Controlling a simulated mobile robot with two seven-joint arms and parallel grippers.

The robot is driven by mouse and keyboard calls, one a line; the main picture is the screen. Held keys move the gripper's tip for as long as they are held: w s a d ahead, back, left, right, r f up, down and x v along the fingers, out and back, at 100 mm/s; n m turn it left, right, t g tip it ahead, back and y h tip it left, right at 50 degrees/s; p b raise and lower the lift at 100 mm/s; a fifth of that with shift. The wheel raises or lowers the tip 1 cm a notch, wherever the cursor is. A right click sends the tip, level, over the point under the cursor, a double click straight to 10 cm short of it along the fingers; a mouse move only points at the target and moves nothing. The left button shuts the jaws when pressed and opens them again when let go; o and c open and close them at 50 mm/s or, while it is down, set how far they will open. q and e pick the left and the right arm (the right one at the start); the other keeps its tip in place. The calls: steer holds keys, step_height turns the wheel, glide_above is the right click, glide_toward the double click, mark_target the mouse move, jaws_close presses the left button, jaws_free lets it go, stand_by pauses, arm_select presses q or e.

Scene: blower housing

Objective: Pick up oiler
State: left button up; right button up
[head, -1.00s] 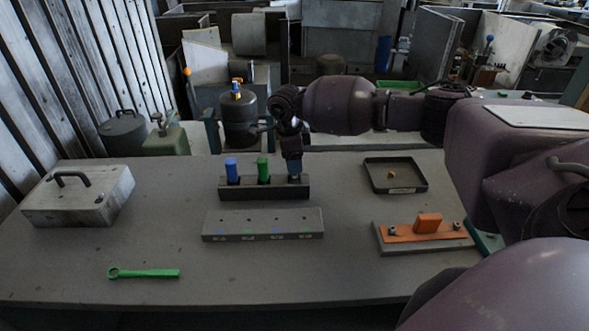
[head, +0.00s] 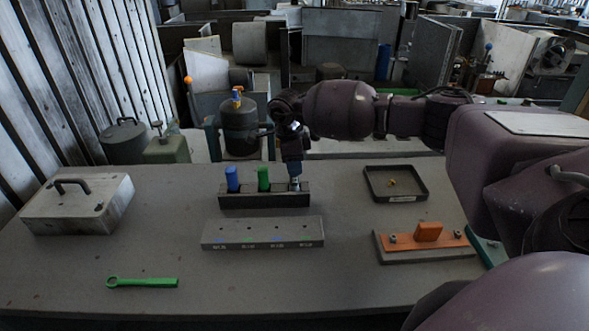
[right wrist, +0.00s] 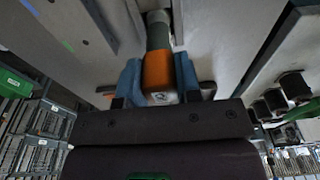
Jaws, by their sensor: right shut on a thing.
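My right gripper (head: 295,172) is over the right end of a dark rack (head: 248,201) on the table. In the right wrist view its blue fingers (right wrist: 158,76) are shut on the oiler (right wrist: 158,70), a cylinder with an orange end and a grey shaft that points away from the gripper. In the head view only a small pale part of it (head: 295,184) shows below the gripper, at the rack. I cannot tell whether its tip is still inside the rack. My left gripper is not in view.
A blue cylinder (head: 232,179) and a green one (head: 263,179) stand in the rack. A grey block (head: 262,232) lies in front. A black tray (head: 397,197), an orange fixture (head: 428,233), a green wrench (head: 143,282) and a metal box (head: 80,204) are spread around. The front middle is clear.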

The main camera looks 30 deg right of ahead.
step_height(320, 180, up, 19)
steer(key=shift+b, duration=0.45)
steer(key=shift+f, duration=0.1)
